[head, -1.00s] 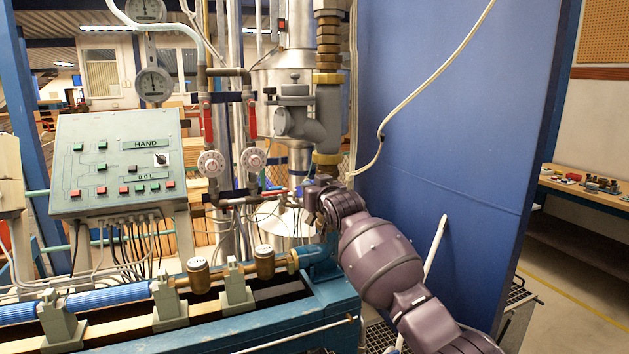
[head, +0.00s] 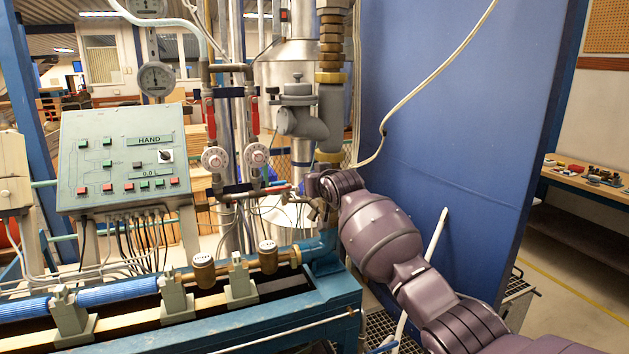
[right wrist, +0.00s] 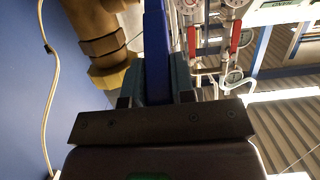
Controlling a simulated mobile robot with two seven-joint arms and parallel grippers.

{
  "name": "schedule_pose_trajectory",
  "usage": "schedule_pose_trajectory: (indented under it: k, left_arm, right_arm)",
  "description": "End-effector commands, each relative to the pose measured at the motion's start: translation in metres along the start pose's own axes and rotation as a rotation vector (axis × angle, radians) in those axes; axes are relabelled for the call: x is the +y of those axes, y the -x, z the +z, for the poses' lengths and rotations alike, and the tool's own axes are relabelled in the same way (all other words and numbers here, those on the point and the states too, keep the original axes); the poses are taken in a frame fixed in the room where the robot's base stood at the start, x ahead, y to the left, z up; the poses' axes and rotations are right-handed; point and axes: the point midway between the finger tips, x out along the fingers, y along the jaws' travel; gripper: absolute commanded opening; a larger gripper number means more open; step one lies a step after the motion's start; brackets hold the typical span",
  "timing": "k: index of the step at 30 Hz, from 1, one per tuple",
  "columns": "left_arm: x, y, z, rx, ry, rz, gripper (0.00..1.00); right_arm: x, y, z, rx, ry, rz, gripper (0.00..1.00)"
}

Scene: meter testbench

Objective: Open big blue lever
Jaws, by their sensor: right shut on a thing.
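The big blue lever (right wrist: 155,45) shows in the right wrist view as a long blue bar running up from between my fingers. My right gripper (right wrist: 155,92) is shut on it, one finger on each side. In the head view my right gripper (head: 318,208) is beside the pipework under the grey valve body, left of the blue wall. My own wrist hides most of the lever there. A brass pipe fitting (right wrist: 103,45) is just left of the lever in the right wrist view. My left gripper is not in view.
The blue wall (head: 440,130) stands close to my right arm, with a white hose (head: 430,75) on it. Two red-handled valves (head: 210,120) and thin pipes are left of the gripper. A control panel (head: 125,160) and a blue bench (head: 240,325) are in front.

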Motion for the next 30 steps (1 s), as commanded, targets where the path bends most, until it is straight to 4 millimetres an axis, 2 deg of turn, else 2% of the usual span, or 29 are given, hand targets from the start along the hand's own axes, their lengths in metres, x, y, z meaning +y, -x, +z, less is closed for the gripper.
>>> schedule_pose_trajectory:
  k: [2,3,8,20,30]
  left_arm:
    - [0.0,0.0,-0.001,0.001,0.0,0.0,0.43]
    - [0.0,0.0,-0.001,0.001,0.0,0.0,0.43]
    - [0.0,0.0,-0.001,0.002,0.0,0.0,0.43]
    - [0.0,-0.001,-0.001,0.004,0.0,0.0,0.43]
    - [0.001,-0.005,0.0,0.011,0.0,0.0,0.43]
  right_arm:
    - [0.0,0.0,0.0,0.0,0.0,0.0,0.0]
    - [0.0,0.0,0.0,0.0,0.0,0.0,0.26]
    - [0.0,0.0,0.0,0.0,0.0,0.0,0.49]
    - [0.0,0.004,0.0,0.003,0.0,0.0,0.49]
    - [0.001,0.035,0.001,0.003,0.0,0.001,0.49]
